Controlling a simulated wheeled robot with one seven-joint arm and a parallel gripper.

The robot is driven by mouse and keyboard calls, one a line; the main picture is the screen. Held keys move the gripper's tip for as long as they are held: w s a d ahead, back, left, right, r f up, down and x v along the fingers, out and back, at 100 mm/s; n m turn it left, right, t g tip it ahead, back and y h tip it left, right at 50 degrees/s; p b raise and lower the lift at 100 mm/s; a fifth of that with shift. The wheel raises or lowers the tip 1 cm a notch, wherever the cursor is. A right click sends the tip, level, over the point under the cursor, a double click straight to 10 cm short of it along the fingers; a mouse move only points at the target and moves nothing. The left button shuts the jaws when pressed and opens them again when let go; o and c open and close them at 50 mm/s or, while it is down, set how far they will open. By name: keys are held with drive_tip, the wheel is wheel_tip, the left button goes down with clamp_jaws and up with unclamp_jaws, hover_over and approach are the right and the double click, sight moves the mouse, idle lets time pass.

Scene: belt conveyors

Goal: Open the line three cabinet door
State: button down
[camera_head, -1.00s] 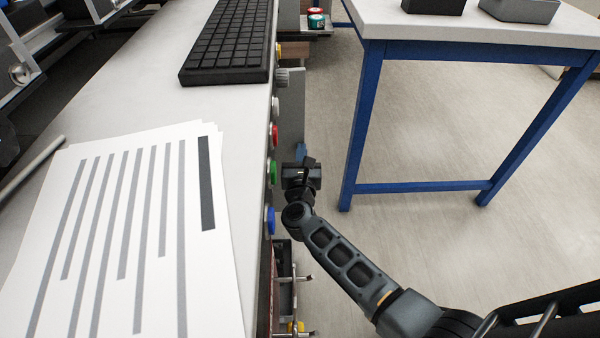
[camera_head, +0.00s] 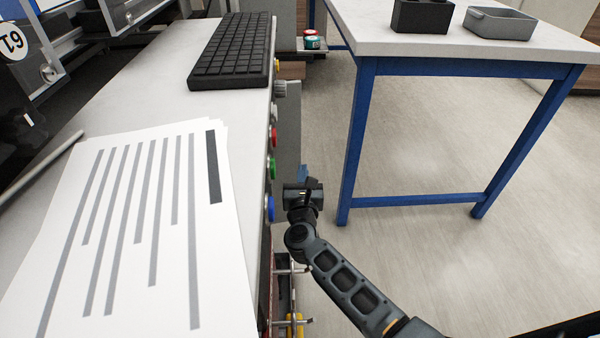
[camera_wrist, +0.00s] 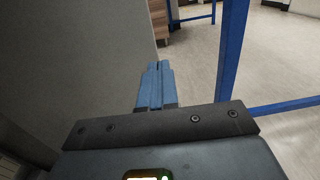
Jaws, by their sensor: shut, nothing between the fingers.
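My gripper (camera_head: 303,172) is beside the right edge of the control desk, below its top and pointing away from the camera. In the wrist view its blue fingers (camera_wrist: 155,85) are together and empty. A plain grey panel (camera_head: 287,125) stands out from under the desk edge, just beyond my gripper. A large grey surface (camera_wrist: 75,55) also fills the left of the wrist view, close beside the fingers and with a gap to them. I cannot tell whether either is the line three cabinet door. No line label is readable. Metal handles (camera_head: 291,270) show low under the desk, beside my arm.
The desk top (camera_head: 150,105) holds a keyboard (camera_head: 232,52) and printed sheets (camera_head: 150,220). Coloured buttons (camera_head: 271,168) line its right edge. A blue-legged table (camera_head: 357,140) with dark and grey bins stands to the right. Open floor (camera_head: 440,260) lies between.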

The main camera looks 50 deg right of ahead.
drive_tip(key=s+d+v, duration=0.1)
drive_tip(key=v, duration=0.8)
drive_tip(key=shift+s+d+p, duration=0.25)
drive_tip(key=shift+p, duration=0.15)
